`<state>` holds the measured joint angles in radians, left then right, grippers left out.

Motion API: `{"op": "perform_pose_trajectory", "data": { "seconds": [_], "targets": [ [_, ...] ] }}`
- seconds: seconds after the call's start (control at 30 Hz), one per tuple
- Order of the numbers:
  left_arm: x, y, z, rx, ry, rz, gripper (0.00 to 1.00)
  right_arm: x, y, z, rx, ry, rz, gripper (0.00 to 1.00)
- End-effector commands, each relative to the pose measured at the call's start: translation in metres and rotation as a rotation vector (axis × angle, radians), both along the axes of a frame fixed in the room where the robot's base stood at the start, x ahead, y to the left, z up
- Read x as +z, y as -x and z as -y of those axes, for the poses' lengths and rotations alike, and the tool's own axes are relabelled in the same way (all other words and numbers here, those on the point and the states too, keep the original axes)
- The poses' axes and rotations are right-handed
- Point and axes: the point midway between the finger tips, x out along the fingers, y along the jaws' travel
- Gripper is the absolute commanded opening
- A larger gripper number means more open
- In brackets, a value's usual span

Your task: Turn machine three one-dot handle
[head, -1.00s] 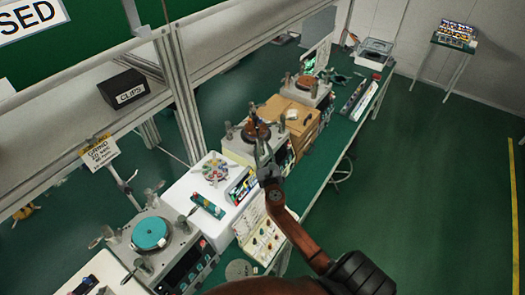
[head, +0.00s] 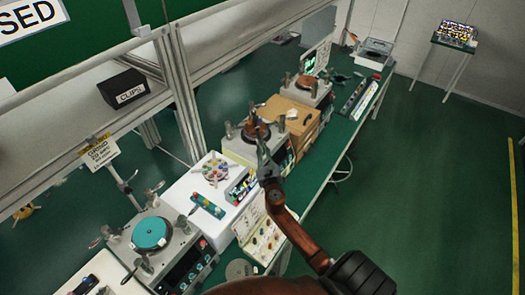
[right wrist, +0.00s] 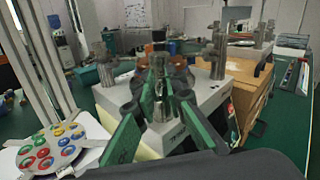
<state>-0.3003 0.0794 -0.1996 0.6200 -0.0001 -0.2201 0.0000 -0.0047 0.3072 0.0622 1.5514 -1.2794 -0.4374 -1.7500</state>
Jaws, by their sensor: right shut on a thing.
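A lapping machine with a brown round plate (head: 257,131) and several metal posts stands in the middle of the row. My right gripper (head: 262,152) is at its near side, and its arm comes in from below. In the right wrist view the green fingers (right wrist: 159,98) are shut on an upright metal handle (right wrist: 159,110) at the front of the white machine (right wrist: 208,92). The brown plate shows partly behind the fingers. I cannot make out any dot or machine number on the handle. My left gripper is not in view.
A machine with a turquoise plate (head: 151,233) stands nearer, and another lapping machine (head: 306,88) stands farther back. A cardboard box (head: 295,120) sits close beyond the gripped machine. A tray of coloured pieces (head: 215,170) lies on this side.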

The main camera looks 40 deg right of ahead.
Motion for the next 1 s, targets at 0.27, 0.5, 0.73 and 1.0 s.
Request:
{"op": "perform_pose_trajectory", "data": {
  "seconds": [0.27, 0.5, 0.73, 1.0],
  "targets": [
    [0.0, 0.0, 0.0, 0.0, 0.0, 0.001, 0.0, 0.0, 0.0, -0.001, -0.002, 0.0, -0.001, 0.0],
    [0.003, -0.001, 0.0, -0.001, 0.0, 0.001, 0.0, 0.0, -0.002, -0.004, -0.057, -0.003, 0.001, 0.0],
    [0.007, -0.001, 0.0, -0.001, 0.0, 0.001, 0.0, 0.0, -0.008, -0.011, -0.207, -0.004, 0.001, 0.0],
    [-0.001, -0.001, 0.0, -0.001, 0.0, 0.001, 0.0, -0.001, -0.017, -0.019, -0.439, -0.002, 0.0, 0.0]
  ]
}}
